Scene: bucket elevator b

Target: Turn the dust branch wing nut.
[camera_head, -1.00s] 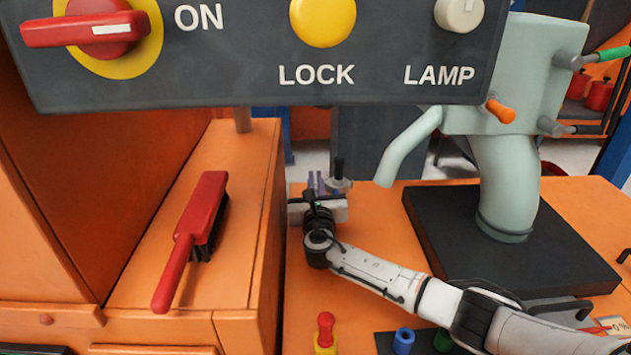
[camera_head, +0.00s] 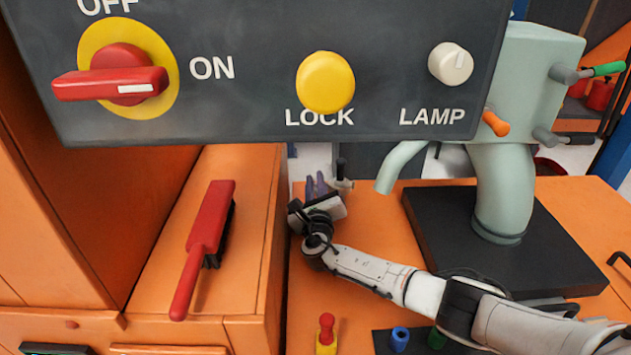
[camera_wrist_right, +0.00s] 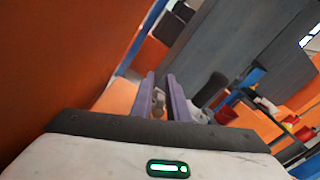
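My right gripper (camera_head: 316,183) is at the far end of the orange table, its purple fingers pointing away from me. In the right wrist view the fingers (camera_wrist_right: 162,82) stand apart. A small grey-beige knob-like part (camera_wrist_right: 159,102) shows between them; I cannot tell whether they touch it. In the head view a small metal part with a dark upright top (camera_head: 342,174) stands just right of the fingers. Neither view shows clear wings, so I cannot tell whether either is the dust branch wing nut. My left gripper is not in view.
A dark control panel (camera_head: 240,105) with a red switch, yellow button and lamp knob hangs across the top. A pale green spouted machine (camera_head: 500,190) stands on a black base at right. A red brush (camera_head: 208,225) lies on the orange cabinet at left.

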